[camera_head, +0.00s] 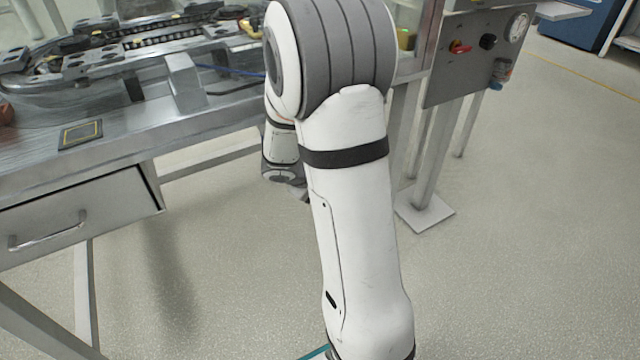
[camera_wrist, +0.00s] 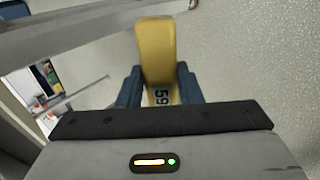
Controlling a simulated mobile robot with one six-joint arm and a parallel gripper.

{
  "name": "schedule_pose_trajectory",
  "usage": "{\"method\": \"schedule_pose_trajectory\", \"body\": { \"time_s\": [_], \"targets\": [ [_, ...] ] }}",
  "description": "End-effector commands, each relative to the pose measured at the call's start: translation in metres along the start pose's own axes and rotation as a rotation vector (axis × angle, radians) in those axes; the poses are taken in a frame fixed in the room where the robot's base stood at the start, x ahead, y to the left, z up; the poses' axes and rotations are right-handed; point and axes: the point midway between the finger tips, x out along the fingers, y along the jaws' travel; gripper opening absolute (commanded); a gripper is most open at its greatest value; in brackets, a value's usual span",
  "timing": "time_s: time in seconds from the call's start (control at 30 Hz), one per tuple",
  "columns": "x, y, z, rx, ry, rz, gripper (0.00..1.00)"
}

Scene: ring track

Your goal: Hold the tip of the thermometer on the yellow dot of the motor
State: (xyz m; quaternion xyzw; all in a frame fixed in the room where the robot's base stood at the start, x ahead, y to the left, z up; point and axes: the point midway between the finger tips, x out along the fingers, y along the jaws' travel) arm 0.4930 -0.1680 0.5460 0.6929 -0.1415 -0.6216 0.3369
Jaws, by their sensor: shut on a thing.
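In the wrist view my gripper (camera_wrist: 158,88) is shut on a yellow handheld body (camera_wrist: 157,45), which I take for the thermometer. The thermometer's tip cannot be made out. In the head view my white arm fills the middle and I cannot make out the gripper's fingers or the thermometer. I cannot identify the motor or its yellow dot for sure in either view.
A metal table (camera_head: 120,165) with a ring track (camera_head: 70,80) stands at the left, with a drawer (camera_head: 75,215) below. A flat yellow-edged plate (camera_head: 80,134) lies on it. A grey control panel (camera_head: 478,55) stands right of my arm.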

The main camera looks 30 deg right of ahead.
Motion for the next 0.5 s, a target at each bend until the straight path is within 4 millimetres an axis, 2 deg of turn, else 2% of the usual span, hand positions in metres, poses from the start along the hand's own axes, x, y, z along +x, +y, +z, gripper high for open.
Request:
{"method": "schedule_pose_trajectory", "body": {
  "time_s": [0.5],
  "targets": [
    [-0.007,-0.011,0.051,0.002,0.000,0.001,0.07]
  ]
}}
